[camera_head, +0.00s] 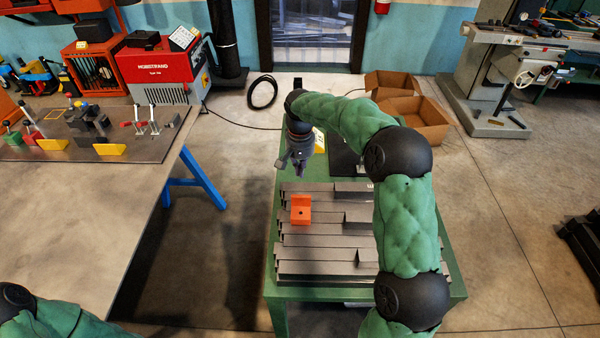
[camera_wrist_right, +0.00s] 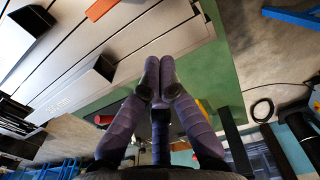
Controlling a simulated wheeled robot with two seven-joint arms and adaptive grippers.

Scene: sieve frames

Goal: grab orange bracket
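The orange bracket (camera_head: 301,211) sits on the grey slatted top of the green table, toward its left side. In the right wrist view, a piece of the orange bracket (camera_wrist_right: 101,9) shows at the top edge, mostly cut off. My right gripper (camera_head: 298,172) is above the table's far left part, beyond the bracket and apart from it. In the wrist view, the right gripper's purple fingers (camera_wrist_right: 158,82) have their tips drawn together with nothing seen between them. Only part of my left arm shows at the lower left; its gripper is out of view.
Grey metal channels (camera_head: 325,268) cover the green table (camera_head: 455,285). My right arm hides its right part. A workbench (camera_head: 75,215) with clamps and yellow pieces stands at left. Open cardboard boxes (camera_head: 425,115) lie behind the table. Bare floor separates bench and table.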

